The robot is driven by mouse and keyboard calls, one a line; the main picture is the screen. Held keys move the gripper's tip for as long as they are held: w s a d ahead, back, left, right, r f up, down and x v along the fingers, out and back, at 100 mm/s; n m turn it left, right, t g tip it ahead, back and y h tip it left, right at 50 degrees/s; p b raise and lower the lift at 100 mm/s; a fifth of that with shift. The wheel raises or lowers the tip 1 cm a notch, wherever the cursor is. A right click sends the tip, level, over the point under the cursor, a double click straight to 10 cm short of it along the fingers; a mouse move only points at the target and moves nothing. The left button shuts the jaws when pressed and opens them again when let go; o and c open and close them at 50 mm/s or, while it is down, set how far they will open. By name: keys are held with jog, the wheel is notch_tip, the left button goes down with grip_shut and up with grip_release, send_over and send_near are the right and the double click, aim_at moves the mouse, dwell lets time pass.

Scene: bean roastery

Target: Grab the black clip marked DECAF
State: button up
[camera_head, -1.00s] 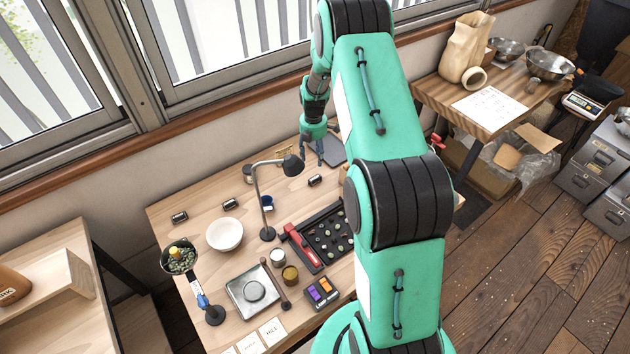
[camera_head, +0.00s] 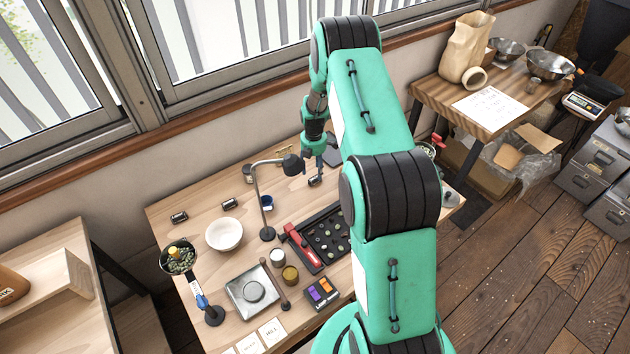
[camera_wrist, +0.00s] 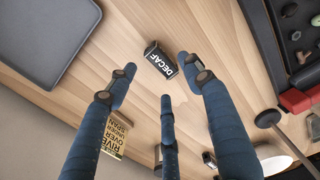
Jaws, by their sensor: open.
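The black clip marked DECAF (camera_wrist: 161,61) lies on the wooden table in the wrist view, with its white lettering facing the camera. My gripper (camera_wrist: 158,77) is open, its blue fingers spread around the near side of the clip and holding nothing. In the head view the clip (camera_head: 315,181) lies just below the fingertips of my gripper (camera_head: 318,168), right of the lamp head. I cannot tell how much height is left between fingertips and clip.
A black tray (camera_head: 322,238) with small round pieces lies in front. Other black clips (camera_head: 179,217) (camera_head: 230,204) lie to the left. A dark grey pad (camera_wrist: 47,35) and a small sign (camera_wrist: 112,138) show in the wrist view.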

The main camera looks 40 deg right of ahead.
aim_at(314, 177)
jog(key=shift+d+f, duration=0.1)
jog(key=shift+f, duration=2.55)
jog(key=c, duration=0.9)
